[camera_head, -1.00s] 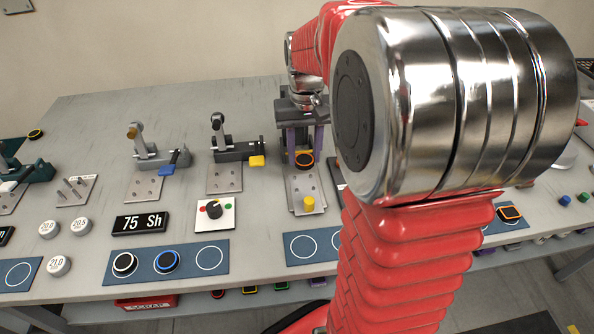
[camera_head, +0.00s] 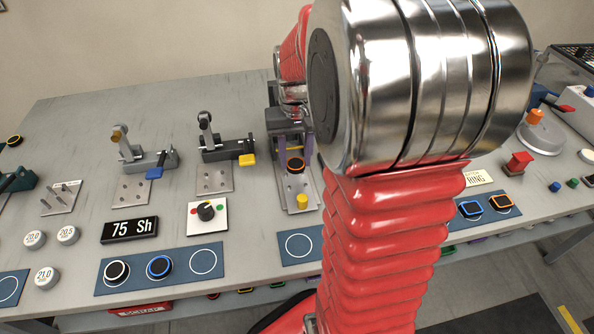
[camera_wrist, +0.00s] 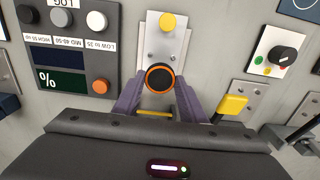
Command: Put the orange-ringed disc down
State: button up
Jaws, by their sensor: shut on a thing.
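The black disc with the orange ring (camera_head: 296,165) is between the purple fingers of my gripper (camera_head: 295,150), over the metal plate (camera_head: 304,185) with a yellow knob. The wrist view shows the disc (camera_wrist: 160,78) at the tips of my gripper (camera_wrist: 160,88), which is shut on it, with the same plate (camera_wrist: 165,45) behind and the yellow knob (camera_wrist: 167,21) beyond. I cannot tell whether the disc touches the plate.
A blue mat (camera_head: 180,265) holds a white-ringed disc (camera_head: 116,271) and a blue-ringed disc (camera_head: 159,267); its right circle is empty. Another mat (camera_head: 313,258) shows an empty circle, partly hidden by my arm. Levers (camera_head: 227,150) and a dial box (camera_head: 207,215) stand left of the plate.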

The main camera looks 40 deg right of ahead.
aim_at(296, 164)
jog(key=shift+f, duration=0.7)
jog(key=shift+s+f, duration=0.1)
jog(key=shift+f, duration=1.8)
jog(key=o, duration=1.1)
jog(key=shift+o, duration=0.2)
notch_tip(296, 164, up, 12)
jog(key=shift+r, duration=0.1)
